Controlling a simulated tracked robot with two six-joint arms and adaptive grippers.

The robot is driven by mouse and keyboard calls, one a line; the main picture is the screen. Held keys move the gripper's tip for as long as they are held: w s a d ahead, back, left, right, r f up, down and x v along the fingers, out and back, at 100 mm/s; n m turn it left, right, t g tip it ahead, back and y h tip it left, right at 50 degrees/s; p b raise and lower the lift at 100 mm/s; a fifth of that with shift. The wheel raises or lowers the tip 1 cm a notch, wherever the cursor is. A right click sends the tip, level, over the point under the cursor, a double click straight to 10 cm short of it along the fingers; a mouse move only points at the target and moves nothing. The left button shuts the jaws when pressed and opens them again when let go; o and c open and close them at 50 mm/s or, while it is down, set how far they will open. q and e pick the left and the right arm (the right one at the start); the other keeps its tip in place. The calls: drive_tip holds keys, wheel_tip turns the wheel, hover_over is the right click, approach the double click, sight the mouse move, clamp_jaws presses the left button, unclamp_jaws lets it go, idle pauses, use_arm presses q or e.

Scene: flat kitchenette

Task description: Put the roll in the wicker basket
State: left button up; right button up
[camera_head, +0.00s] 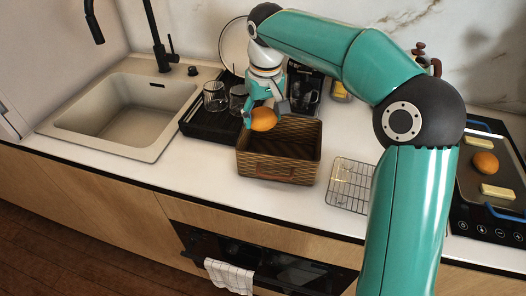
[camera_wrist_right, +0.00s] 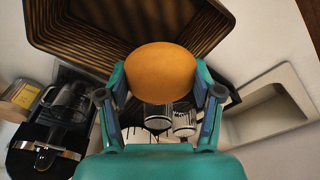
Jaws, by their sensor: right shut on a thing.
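The orange-brown roll (camera_head: 263,119) is held in my right gripper (camera_head: 262,112). In the right wrist view the roll (camera_wrist_right: 161,72) sits between the two fingers of the gripper (camera_wrist_right: 160,90). The wicker basket (camera_head: 278,167) stands on the counter. In the head view the roll shows over the basket's back left part, above its rim. In the right wrist view the basket (camera_wrist_right: 75,40) is at the top, partly hidden behind the roll. The inside of the basket that shows looks empty. My left gripper is in neither view.
A black drying rack (camera_head: 205,125) with glasses (camera_head: 215,96) stands left of the basket, and the sink (camera_head: 120,110) is further left. A wire rack (camera_head: 350,184) lies to the right. A tray (camera_head: 508,172) with another roll (camera_head: 485,163) and yellow blocks (camera_head: 497,192) is on the hob.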

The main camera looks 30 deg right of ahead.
sight(264, 150)
wheel_tip(264, 150, down, 12)
drive_tip(key=shift+s+r, duration=0.15)
drive_tip(key=shift+r, duration=0.05)
idle(0.4)
drive_tip(key=shift+f, duration=0.2)
drive_tip(key=o, duration=0.9)
drive_tip(key=shift+r, duration=0.1)
drive_tip(key=shift+c, duration=0.2)
drive_tip(key=shift+r, duration=0.1)
drive_tip(key=r, duration=0.4)
drive_tip(key=s+r, duration=0.1)
drive_tip(key=r, duration=0.7)
drive_tip(key=shift+s+a, duration=0.1)
drive_tip(key=shift+s, duration=0.1)
